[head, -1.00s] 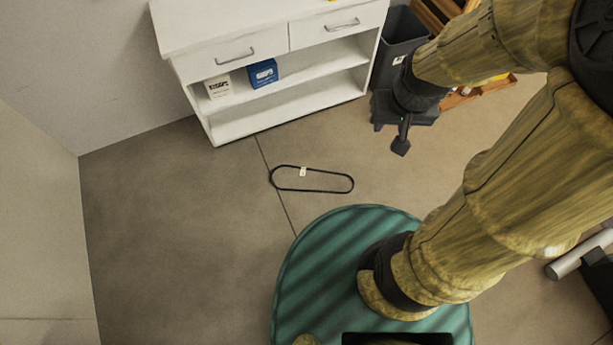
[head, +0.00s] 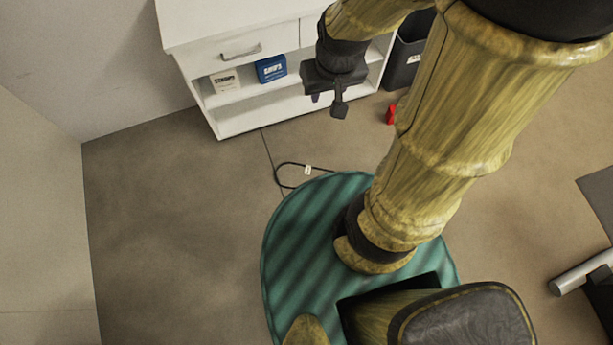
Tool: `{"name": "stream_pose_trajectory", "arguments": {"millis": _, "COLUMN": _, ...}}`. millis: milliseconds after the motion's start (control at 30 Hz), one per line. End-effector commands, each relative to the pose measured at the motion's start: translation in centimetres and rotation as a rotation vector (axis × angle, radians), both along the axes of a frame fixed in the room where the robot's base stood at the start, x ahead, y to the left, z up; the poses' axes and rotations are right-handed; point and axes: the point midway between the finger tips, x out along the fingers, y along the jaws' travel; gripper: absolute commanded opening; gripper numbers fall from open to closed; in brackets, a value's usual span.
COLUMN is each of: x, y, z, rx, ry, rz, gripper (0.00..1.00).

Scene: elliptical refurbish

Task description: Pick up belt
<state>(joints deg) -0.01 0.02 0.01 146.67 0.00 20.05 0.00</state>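The belt (head: 281,165) is a thin black loop with a small white tag, lying flat on the floor in front of the white cabinet. Its near right part is hidden behind the edge of my green base. My gripper (head: 326,104) hangs in the air above and to the right of the belt, in front of the cabinet shelves, and does not touch the belt. Dark fingers point down from it with what looks like a gap between them, and nothing shows between them.
A white cabinet (head: 230,124) with drawers and open shelves stands behind the belt, holding a white box (head: 225,82) and a blue box (head: 271,68). A dark bin (head: 404,62) and a red object (head: 390,115) are to its right. The floor at left is clear.

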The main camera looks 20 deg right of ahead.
Motion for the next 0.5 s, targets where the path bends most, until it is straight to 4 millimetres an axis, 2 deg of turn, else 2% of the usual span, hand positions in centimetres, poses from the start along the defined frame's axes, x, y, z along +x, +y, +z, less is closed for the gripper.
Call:
{"name": "stream_pose_trajectory", "arguments": {"millis": 400, "x": -0.02, "y": -0.02, "z": -0.01, "rx": 0.0, "ry": 0.0, "rz": -0.001, "gripper": 0.36}}
{"name": "stream_pose_trajectory", "arguments": {"millis": 500, "x": 0.17, "y": -0.17, "z": -0.61, "rx": 0.003, "ry": 0.005, "rz": -0.011, "gripper": 0.36}}
